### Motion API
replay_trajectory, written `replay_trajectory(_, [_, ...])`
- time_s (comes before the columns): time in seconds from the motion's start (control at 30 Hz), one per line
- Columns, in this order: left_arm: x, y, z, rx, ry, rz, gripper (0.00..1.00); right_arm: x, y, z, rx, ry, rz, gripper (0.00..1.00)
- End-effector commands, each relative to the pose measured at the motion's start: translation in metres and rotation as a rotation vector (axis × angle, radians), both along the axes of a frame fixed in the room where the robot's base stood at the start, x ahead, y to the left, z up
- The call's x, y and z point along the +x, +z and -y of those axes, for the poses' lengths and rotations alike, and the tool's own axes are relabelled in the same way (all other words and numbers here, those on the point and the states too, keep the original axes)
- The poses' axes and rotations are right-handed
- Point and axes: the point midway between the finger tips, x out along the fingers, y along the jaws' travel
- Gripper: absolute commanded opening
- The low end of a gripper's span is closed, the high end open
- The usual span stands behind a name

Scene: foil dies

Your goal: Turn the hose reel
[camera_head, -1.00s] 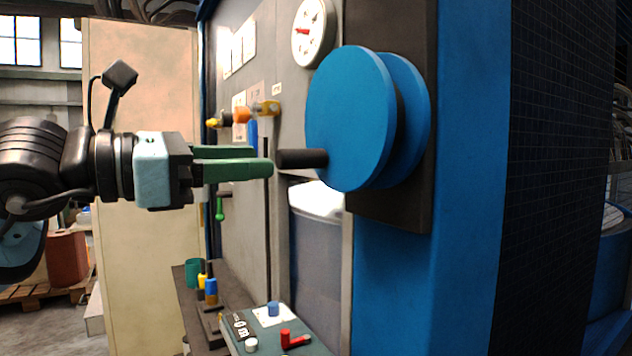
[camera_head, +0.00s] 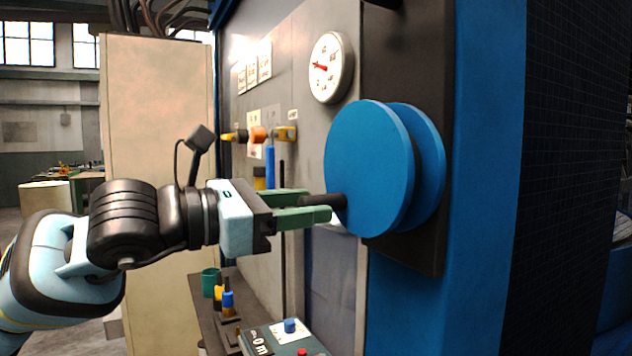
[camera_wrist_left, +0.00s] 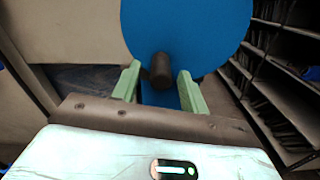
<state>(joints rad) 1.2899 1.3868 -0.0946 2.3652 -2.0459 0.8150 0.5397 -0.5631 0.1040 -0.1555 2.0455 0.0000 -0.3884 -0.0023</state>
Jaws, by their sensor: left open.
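The blue hose reel (camera_head: 368,165) is mounted on a dark plate on the side of the machine. It also shows in the left wrist view (camera_wrist_left: 190,25). A dark cylindrical handle (camera_head: 324,201) sticks out from its face, low on the left side in the head view. My left gripper (camera_head: 318,205) is open, with its green fingertips reaching to the handle. In the left wrist view, the handle (camera_wrist_left: 161,70) lies between the two green fingers, with gaps visible on both sides. My right gripper is not in view.
A round gauge (camera_head: 331,67) is above the reel, and orange and yellow fittings (camera_head: 259,134) are to its left. Below stands a bench with a control box (camera_head: 272,338) and small coloured items. A beige cabinet (camera_head: 150,90) stands at the left. Shelving (camera_wrist_left: 280,90) shows in the wrist view.

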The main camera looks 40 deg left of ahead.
Motion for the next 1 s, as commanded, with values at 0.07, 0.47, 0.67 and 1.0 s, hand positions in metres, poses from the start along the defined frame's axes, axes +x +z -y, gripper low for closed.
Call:
replay_trajectory(0.07, [0.004,0.006,0.004,-0.001,-0.004,0.006,0.44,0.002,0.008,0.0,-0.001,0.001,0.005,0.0])
replay_trajectory(0.47, [0.027,0.001,0.012,0.001,0.0,0.002,0.44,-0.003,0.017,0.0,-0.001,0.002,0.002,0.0])
replay_trajectory(0.67, [0.028,0.0,0.012,0.002,0.0,0.001,0.44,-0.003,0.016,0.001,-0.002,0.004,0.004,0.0])
replay_trajectory(1.0, [0.027,0.0,0.012,0.002,0.0,0.001,0.06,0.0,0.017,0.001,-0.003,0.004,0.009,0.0])
